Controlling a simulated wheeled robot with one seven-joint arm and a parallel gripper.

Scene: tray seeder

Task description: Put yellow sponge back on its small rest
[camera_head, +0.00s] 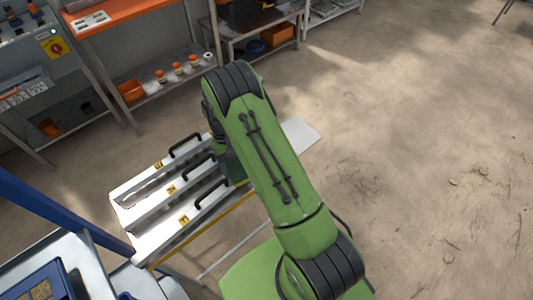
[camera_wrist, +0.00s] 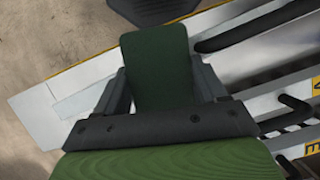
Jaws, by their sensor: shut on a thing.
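My gripper (camera_wrist: 160,67) is in the wrist view, with a dark finger on each side of a flat, dark green pad (camera_wrist: 158,52). It is shut on this pad, which looks like the green face of the sponge; no yellow shows on it. The pad is over the pale metal bench, and I cannot tell its height above it. In the head view my own arm hides the gripper and the pad. I cannot make out the small rest in either view.
The metal bench (camera_head: 127,211) carries long troughs with black handles (camera_head: 185,143) and yellow labels; handles also show at right in the wrist view (camera_wrist: 285,112). Its bare end plate (camera_head: 302,134) is clear. Shelves with orange-topped jars (camera_head: 177,68) stand behind. Floor at right is open.

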